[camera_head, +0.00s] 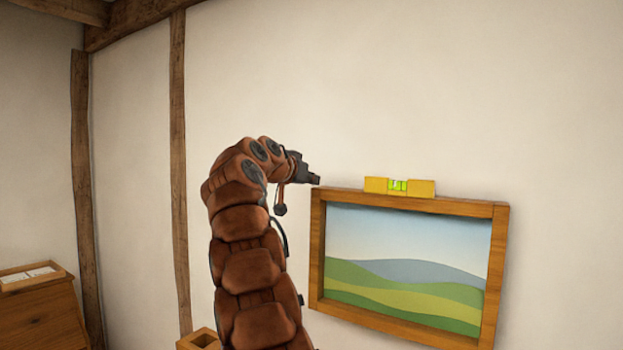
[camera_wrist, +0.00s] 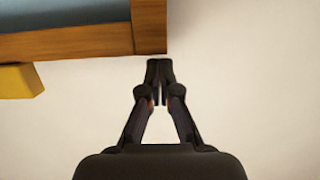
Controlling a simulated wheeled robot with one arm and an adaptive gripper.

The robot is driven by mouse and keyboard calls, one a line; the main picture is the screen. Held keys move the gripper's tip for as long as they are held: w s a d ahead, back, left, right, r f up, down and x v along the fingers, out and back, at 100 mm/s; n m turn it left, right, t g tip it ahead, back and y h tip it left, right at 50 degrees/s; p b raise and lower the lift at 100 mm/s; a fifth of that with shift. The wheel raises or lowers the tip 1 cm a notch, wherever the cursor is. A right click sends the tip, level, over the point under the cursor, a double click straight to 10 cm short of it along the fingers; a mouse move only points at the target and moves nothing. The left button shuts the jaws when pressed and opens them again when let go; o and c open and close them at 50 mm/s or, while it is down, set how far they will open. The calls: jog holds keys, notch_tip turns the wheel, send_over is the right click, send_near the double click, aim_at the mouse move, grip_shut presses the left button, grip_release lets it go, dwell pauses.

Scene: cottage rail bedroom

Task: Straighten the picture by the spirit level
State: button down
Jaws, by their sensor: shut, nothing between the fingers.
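The picture (camera_head: 405,245), a painted landscape of hills, hangs on the wall in a wooden frame (camera_head: 500,270). In the head view the frame's top edge slopes down to the right; how much is perspective I cannot tell. The yellow spirit level (camera_head: 422,187) rests on the top edge, near its middle. Its green vial shows, but the bubble's exact position is too small to read. My gripper (camera_head: 317,180) is shut and empty by the frame's upper left corner. In the wrist view my fingertips (camera_wrist: 160,72) are just beside the frame corner (camera_wrist: 150,25); contact is unclear. The level's end (camera_wrist: 18,80) shows at left.
The pale wall around the picture is bare. Dark timber posts (camera_head: 178,170) stand to the left. A wooden cabinet (camera_head: 40,315) with a tray (camera_head: 35,277) on it is at lower left. A small wooden box (camera_head: 198,341) shows beside my arm at the bottom.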

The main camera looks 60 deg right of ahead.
jog(key=shift+f, duration=0.25)
dwell(0.3)
jog(key=shift+w+f+b, duration=0.1)
jog(key=shift+f+b, duration=0.6)
jog(key=shift+b, duration=0.4)
jog(key=shift+r, duration=0.15)
jog(key=a+r+p, duration=0.2)
jog(key=a+r, duration=0.4)
jog(key=a, duration=0.3)
jog(key=shift+a, duration=0.3)
jog(key=shift+r, duration=0.1)
